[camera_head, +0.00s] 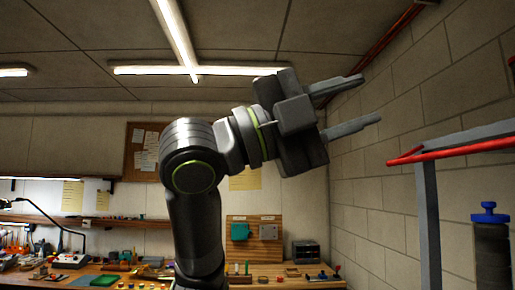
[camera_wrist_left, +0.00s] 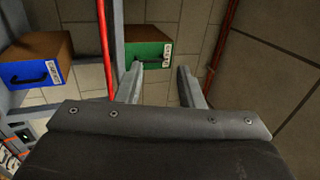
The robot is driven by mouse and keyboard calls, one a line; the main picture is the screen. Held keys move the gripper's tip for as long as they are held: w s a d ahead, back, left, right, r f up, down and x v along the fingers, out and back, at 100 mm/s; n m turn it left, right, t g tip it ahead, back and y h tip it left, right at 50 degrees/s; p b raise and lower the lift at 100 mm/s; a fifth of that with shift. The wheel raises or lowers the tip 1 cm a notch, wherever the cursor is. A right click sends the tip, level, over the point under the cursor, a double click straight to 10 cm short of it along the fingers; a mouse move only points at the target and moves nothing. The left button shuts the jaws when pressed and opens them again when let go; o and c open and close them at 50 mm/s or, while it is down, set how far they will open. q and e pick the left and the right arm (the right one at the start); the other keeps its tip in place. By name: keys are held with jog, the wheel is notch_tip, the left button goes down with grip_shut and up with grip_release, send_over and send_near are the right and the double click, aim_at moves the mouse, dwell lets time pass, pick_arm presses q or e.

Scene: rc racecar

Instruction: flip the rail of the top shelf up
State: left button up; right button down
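The red rail (camera_head: 460,150) is at the right of the head view, beside the top bar of the grey shelf frame (camera_head: 428,215). It runs off the right edge, so its far end is hidden. A red bar that looks like this rail (camera_wrist_left: 104,45) also shows in the left wrist view, left of the fingers. My left gripper (camera_head: 370,98) is raised, left of and above the rail's near end. Its two fingers are apart, with nothing between them and no contact with the rail. The open fingers also show in the left wrist view (camera_wrist_left: 159,68). My right gripper is not in view.
A blue-capped dark cylinder (camera_head: 491,240) stands at the shelf's right. A green-fronted box (camera_wrist_left: 148,52) and a blue-fronted box (camera_wrist_left: 30,73) show in the wrist view. A red pipe (camera_head: 392,38) runs high along the block wall. A cluttered workbench (camera_head: 265,270) lies behind.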

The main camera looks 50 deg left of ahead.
pick_arm(q)
jog(key=b+v, duration=0.6)
jog(key=v, duration=0.5)
jog(key=shift+s+a+f, duration=0.15)
jog(key=shift+s+a, duration=0.05)
jog(key=shift+s, duration=0.05)
jog(key=shift+w, duration=0.1)
